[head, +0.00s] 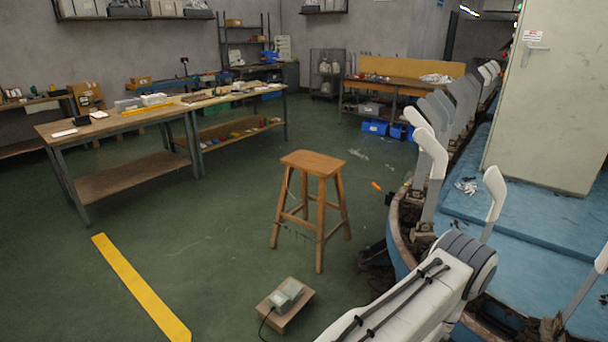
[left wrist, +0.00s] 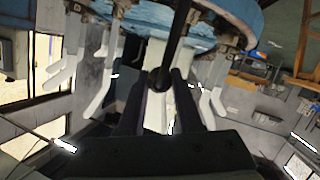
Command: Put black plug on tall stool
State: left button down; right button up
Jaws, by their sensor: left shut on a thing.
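The tall wooden stool (head: 310,162) stands upright on the green floor in the middle of the head view, and its seat is bare. In the left wrist view, my left gripper (left wrist: 160,88) is shut on a dark, round-ended thing with a long dark strip, which looks like the black plug (left wrist: 159,92). Its full shape is hard to make out against the dark fingers. Wooden legs, probably the stool's, show at the right edge of the left wrist view (left wrist: 304,45). My left gripper is not in the head view. My right gripper shows in neither view.
A foot pedal on a small wooden block (head: 287,303) sits on the floor in front of the stool. A blue round machine with white upright boards (head: 430,152) stands to the right. A long workbench (head: 120,125) is at the left. The floor left of the stool is clear.

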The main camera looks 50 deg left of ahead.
aim_at(313, 161)
jog(key=k, duration=0.85)
jog(key=u, duration=0.9)
jog(key=i, duration=0.7)
jog(key=u, duration=1.45)
jog(key=i, duration=1)
jog(key=u, duration=0.55)
jog(key=i, duration=1.75)
jog(key=z, duration=0.35)
jog(key=i, duration=1.35)
jog(key=z, duration=1.7)
jog(key=i, duration=0.85)
jog(key=z, duration=0.9)
